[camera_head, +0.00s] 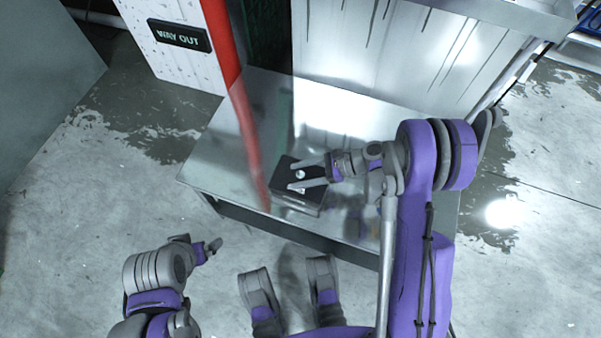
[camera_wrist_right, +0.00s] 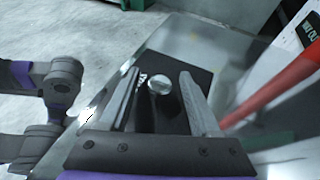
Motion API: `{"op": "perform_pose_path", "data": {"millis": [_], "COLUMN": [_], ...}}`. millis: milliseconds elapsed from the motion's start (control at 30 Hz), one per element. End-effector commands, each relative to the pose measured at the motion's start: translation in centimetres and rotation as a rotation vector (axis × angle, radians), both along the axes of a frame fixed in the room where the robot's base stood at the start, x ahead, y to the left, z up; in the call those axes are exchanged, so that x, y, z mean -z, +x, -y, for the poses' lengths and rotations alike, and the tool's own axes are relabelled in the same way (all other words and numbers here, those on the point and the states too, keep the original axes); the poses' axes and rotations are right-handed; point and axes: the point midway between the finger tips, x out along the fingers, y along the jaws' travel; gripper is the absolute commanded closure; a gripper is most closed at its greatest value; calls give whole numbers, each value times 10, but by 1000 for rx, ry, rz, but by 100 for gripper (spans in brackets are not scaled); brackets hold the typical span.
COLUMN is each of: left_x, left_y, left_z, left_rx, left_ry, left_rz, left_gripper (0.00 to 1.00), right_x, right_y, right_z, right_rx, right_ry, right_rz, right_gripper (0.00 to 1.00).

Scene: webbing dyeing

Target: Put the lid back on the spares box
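A dark lid (camera_head: 285,163) with a round silver knob (camera_head: 300,174) lies on or over a dark box (camera_head: 297,203) on the metal table. I cannot tell how well the lid's edges match the box. My right gripper (camera_head: 291,176) is open, its fingers on either side of the knob and apart from it. The right wrist view shows the lid (camera_wrist_right: 190,72) and the knob (camera_wrist_right: 158,85) between the open fingers. My left gripper (camera_head: 214,245) hangs low in front of the table, empty; its finger gap is too small to tell.
The metal table (camera_head: 222,160) has bare room left of the box. A red slanted post (camera_head: 240,110) passes close to the box's left side. A white wall panel (camera_head: 370,50) stands behind the table. A "WAY OUT" sign (camera_head: 179,36) is at the back left.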

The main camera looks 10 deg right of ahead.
Motion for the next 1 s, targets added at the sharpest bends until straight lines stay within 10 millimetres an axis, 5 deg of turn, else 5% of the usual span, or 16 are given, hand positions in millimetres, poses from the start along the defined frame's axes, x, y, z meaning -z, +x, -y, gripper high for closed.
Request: {"op": "perform_pose_path", "data": {"millis": [300,800,1000], "left_x": [-4,-21,-24], "left_y": [-1,-3,-3], "left_z": [0,0,0], "left_rx": [0,0,0], "left_ry": [0,0,0], "left_rz": [1,6,7], "left_gripper": [0,0,0], "right_x": [-4,-40,-48], "right_y": [0,-16,-21], "right_z": [1,89,106], "right_rx": [0,4,0], "right_ry": [0,-1,-2], "right_rz": [0,0,1], "right_gripper": [37,37,37]}}
